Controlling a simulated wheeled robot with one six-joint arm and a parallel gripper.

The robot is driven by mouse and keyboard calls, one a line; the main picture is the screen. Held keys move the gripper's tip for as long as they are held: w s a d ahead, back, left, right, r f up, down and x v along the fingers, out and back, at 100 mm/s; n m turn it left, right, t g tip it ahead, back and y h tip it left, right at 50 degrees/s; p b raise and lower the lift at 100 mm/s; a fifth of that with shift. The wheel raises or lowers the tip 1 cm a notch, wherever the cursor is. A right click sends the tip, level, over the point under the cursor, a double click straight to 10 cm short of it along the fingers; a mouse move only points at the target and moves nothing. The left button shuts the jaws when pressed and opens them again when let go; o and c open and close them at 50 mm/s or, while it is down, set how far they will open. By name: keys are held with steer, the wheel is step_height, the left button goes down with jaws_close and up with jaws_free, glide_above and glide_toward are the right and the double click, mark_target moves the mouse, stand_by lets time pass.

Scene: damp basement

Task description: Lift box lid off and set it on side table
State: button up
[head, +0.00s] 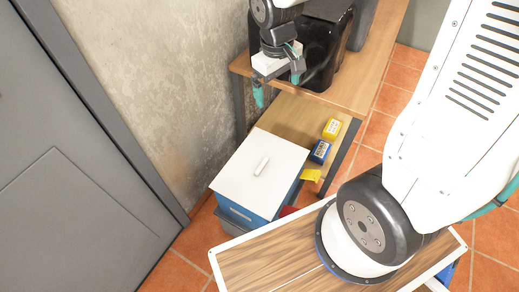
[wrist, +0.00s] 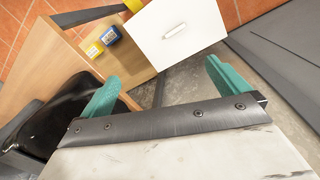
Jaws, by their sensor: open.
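My gripper (head: 277,82) is open and empty, above and behind the box, near the wooden tables. Its teal fingers (wrist: 160,75) are spread wide in the wrist view. I cannot tell which wooden surface is the side table.
A low wooden surface (head: 284,118) holds a yellow pack (head: 332,128) and a blue pack (head: 320,151). A higher wooden table (head: 377,62) carries a shiny black container (head: 322,70). A grey door (head: 75,170) and stained wall (head: 165,80) bound the left. A wood-topped surface (head: 265,262) is in front.

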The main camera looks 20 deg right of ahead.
steer(key=w+a+f+n, duration=0.1)
steer(key=w+f, duration=0.2)
steer(key=f, duration=0.5)
steer(key=w+a+f+n, duration=0.1)
steer(key=w+f, duration=0.1)
steer(key=f, duration=0.7)
steer(key=n+g, duration=0.1)
steer(key=n, duration=0.1)
glide_toward(262, 165)
steer(key=f, duration=0.8)
steer(key=shift+s+d+f, duration=0.25)
steer(key=shift+d+f, duration=0.15)
steer(key=shift+r, duration=0.1)
steer(key=c, duration=1)
